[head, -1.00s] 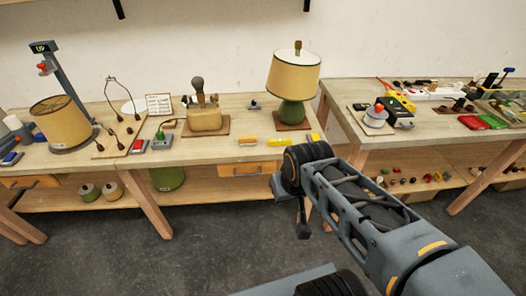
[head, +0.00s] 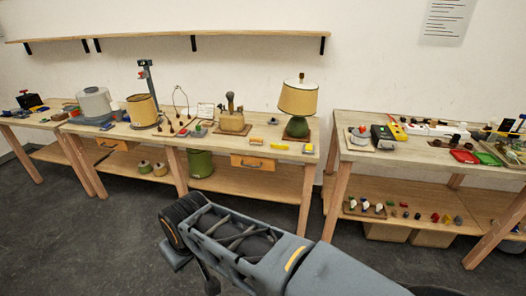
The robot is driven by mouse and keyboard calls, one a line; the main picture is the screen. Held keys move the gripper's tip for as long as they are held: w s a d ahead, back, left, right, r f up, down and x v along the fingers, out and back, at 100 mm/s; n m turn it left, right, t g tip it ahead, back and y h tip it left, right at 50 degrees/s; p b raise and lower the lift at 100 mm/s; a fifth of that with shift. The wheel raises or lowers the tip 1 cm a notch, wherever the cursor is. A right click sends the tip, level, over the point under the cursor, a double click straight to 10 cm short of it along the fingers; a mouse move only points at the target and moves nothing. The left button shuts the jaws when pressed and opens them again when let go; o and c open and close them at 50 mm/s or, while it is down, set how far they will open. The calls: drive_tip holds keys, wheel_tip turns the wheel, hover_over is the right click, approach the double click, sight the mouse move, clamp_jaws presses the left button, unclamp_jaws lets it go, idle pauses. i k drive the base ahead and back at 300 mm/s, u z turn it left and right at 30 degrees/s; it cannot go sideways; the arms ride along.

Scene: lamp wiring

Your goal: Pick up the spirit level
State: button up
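No thing is clearly a spirit level at this size. Small bar-shaped things lie near the front edge of the long middle bench: an orange-yellow block (head: 255,141), a longer yellow bar (head: 280,147) that may be the spirit level, and a small yellow piece (head: 308,148) by the right end. My arm reaches across the lower middle of the head view, well short of the bench. My gripper (head: 210,284) shows only as a dark part below the wrist at the bottom edge. Its fingers cannot be made out, and nothing is seen held.
A green lamp with a tan shade (head: 298,98) stands behind the yellow pieces. A right-hand bench (head: 365,155) holds a power strip, red and green trays and small tools. A gap separates the benches. The grey floor in front is open.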

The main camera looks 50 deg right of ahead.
sight(272, 146)
drive_tip(key=z, duration=0.15)
drive_tip(key=i, duration=1.2)
drive_tip(key=z, duration=0.7)
drive_tip(key=i, duration=1.1)
drive_tip(key=z, duration=1.55)
drive_tip(key=i, duration=0.65)
drive_tip(key=z, duration=0.45)
